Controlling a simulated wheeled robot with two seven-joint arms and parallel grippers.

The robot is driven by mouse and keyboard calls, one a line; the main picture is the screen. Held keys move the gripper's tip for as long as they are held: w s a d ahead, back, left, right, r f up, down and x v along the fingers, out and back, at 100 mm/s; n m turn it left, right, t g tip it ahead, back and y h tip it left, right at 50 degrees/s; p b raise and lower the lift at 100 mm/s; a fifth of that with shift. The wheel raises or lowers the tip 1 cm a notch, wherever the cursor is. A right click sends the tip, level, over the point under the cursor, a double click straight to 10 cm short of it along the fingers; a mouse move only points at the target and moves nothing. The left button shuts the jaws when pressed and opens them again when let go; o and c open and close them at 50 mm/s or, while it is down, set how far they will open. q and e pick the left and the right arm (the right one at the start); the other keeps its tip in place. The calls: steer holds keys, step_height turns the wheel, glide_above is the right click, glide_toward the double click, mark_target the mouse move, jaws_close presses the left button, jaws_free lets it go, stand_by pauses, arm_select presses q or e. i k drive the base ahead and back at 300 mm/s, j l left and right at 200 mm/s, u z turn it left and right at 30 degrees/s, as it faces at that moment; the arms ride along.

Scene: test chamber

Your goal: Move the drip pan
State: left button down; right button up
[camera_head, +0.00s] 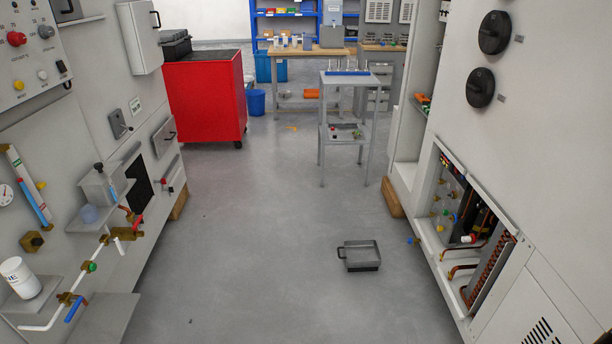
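The drip pan (361,256) looks like a small, shallow dark grey tray with a black handle on its left side. It rests flat on the grey floor, right of the middle of the head view, a little left of the open panel in the right cabinet. Nothing touches it. Neither of my grippers shows in the head view.
A white cabinet with an open pipe bay (465,235) stands at the right. Pipes with valves (92,267) and shelves jut out at the left. A grey cart (347,100) and a red tool cabinet (205,97) stand farther back. The floor between is mostly clear.

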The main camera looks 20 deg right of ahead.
mark_target(361, 255)
steer(key=i+l+z, duration=0.25)
steer(key=i+z, duration=0.25)
steer(key=i, duration=0.45)
steer(key=i+j+z, duration=0.15)
steer(key=i+z, duration=0.3)
steer(key=i, duration=0.55)
